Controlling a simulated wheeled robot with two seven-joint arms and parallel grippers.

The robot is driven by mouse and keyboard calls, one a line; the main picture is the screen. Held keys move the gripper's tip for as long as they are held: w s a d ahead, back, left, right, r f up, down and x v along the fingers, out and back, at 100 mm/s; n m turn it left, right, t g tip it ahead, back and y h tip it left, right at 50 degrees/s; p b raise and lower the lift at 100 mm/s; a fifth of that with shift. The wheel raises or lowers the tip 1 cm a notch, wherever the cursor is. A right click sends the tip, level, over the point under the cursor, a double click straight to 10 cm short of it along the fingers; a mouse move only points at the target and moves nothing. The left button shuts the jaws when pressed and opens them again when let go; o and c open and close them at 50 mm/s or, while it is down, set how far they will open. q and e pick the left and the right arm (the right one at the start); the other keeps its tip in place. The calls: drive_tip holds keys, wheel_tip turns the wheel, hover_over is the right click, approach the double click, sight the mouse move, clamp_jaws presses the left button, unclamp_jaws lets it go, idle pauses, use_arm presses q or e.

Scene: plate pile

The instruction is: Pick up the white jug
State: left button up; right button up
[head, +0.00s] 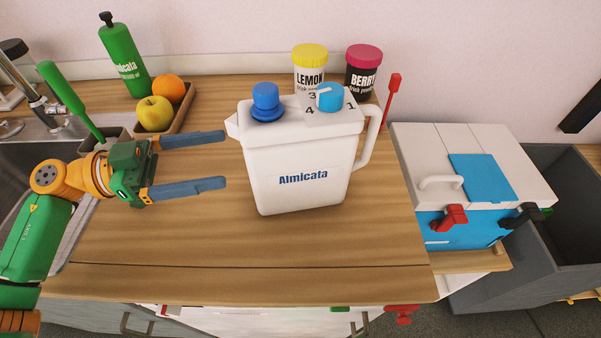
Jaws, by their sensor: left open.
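The white jug (298,150) stands upright on the wooden counter (240,240), with "Almicata" on its front. It has a blue knob and a blue dial on its lid, a spout at its left and a handle (369,140) at its right. My left gripper (225,160) is open, with its two blue-grey fingers pointing right towards the jug. The fingertips are just left of the jug, and nothing is between them. My right gripper is not in view.
Behind the jug stand a lemon tub (310,68) and a berry tub (361,70). A fruit tray with an apple (154,113) and orange (167,88), and a green bottle (124,60), are at back left. A white-and-blue box (420,150) is right. The front counter is clear.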

sight(288, 154)
use_arm(q)
drive_tip(key=d+p, duration=0.1)
drive_tip(key=d, duration=0.3)
drive_tip(key=d+p, duration=0.2)
drive_tip(key=d, duration=0.1)
drive_tip(key=d+p, duration=0.1)
drive_tip(key=d, duration=0.3)
drive_tip(key=shift+w+d+f+p, duration=0.1)
drive_tip(key=shift+w+d+p, duration=0.2)
drive_tip(key=shift+w+p, duration=0.1)
drive_tip(key=shift+d, duration=0.25)
drive_tip(key=shift+w+f, duration=0.1)
drive_tip(key=shift+f, duration=0.05)
drive_tip(key=shift+c, duration=0.2)
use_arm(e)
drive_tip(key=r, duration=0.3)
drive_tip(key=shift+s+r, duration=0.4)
use_arm(q)
drive_tip(key=shift+a, duration=0.1)
clamp_jaws()
drive_tip(key=shift+r, duration=0.2)
